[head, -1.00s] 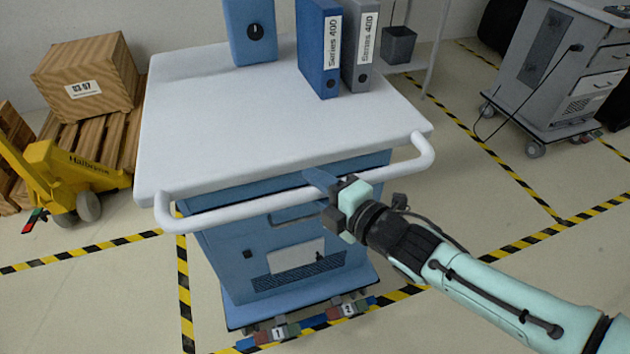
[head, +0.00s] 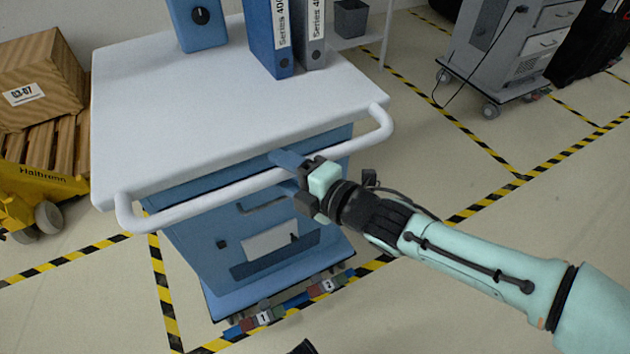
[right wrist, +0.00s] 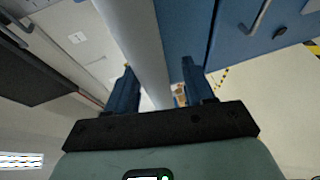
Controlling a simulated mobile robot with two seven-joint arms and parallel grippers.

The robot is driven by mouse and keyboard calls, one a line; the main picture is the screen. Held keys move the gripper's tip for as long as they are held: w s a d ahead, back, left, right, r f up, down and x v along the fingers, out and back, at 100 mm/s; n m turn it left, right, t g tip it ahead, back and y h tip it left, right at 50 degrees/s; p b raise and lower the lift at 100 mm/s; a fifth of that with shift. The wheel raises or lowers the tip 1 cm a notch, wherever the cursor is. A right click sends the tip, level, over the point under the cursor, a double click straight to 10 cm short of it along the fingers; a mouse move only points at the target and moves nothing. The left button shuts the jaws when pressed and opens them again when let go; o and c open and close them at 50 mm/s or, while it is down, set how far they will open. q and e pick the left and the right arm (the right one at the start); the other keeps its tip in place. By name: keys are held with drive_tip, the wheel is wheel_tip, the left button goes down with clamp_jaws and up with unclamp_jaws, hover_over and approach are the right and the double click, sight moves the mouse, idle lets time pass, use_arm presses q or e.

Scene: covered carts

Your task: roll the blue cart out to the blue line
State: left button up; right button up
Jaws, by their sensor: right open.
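The blue cart (head: 200,250) has a white top (head: 230,100) and a white handle bar (head: 220,196) along its near side. My right gripper (head: 286,172) is at the right part of this bar. In the right wrist view, the bar (right wrist: 140,45) passes between the two blue fingers (right wrist: 157,80), which are open with a gap showing. Part of the fingers is hidden by the bar in the head view. My left gripper is not in view. No blue line can be made out on the floor.
Blue and grey binders (head: 270,40) and a blue box (head: 198,22) stand on the cart. Yellow-black tape (head: 160,290) borders its bay. A yellow pallet jack (head: 35,195) is at left, a grey cart (head: 500,60) at back right. Floor at right is open.

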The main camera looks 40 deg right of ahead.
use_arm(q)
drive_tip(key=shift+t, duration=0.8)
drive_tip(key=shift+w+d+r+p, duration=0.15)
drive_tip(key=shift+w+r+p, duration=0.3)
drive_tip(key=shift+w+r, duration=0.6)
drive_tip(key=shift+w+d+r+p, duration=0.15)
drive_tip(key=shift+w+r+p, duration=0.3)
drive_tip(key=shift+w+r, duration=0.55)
use_arm(e)
drive_tip(key=v, duration=1.2)
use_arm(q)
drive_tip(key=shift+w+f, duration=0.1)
use_arm(e)
drive_tip(key=shift+s+f, duration=0.1)
drive_tip(key=shift+s, duration=0.05)
